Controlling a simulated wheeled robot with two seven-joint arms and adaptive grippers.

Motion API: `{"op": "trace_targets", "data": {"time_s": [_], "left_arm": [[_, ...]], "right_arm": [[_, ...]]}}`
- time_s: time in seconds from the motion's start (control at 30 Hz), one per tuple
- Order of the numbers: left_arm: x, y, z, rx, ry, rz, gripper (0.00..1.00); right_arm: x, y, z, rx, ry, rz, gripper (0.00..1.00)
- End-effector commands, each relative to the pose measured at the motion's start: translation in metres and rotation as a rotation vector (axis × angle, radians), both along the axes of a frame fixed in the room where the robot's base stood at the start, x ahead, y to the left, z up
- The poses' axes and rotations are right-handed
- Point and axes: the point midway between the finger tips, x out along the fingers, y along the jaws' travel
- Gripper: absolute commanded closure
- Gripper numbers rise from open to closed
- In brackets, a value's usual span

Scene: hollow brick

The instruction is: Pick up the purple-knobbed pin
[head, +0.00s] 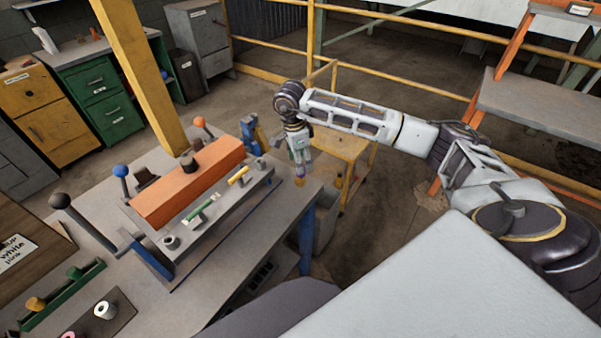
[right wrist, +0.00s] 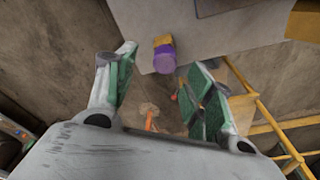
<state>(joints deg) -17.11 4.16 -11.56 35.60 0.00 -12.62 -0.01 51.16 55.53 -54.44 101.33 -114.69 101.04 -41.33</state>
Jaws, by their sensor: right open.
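The purple-knobbed pin shows in the right wrist view as a purple knob (right wrist: 164,62) with a yellow-orange part (right wrist: 163,41) beyond it. It is over or on a grey surface near its edge. In the head view, a small purple and orange spot (head: 299,178) shows just below my right gripper (head: 299,168), at the far right corner of the table. My right gripper, also in the right wrist view (right wrist: 161,66), is open. Its green-padded fingers are spread to either side of the knob, with no clear contact. My left gripper is not in view.
The grey table (head: 225,270) carries an orange block (head: 188,182) on a grey fixture, with blue, black and orange-knobbed levers around it. A green rack (head: 62,295) and a dark plate (head: 107,318) are at front left. A yellow cart (head: 350,150) stands behind my right gripper.

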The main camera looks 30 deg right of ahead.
Motion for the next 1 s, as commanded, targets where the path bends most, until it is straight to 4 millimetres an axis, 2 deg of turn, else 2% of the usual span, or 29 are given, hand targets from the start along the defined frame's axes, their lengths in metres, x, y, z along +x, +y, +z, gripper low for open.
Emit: {"op": "trace_targets", "data": {"time_s": [0.27, 0.7, 1.0], "left_arm": [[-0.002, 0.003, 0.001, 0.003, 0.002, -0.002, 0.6], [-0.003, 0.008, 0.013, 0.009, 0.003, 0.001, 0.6], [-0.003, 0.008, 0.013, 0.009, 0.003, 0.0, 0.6]], "right_arm": [[0.0, 0.0, -0.003, 0.0, 0.001, 0.0, 0.47], [0.005, -0.005, -0.045, -0.001, 0.002, -0.001, 0.47], [0.005, -0.005, -0.052, 0.0, 0.0, 0.001, 0.47]]}}
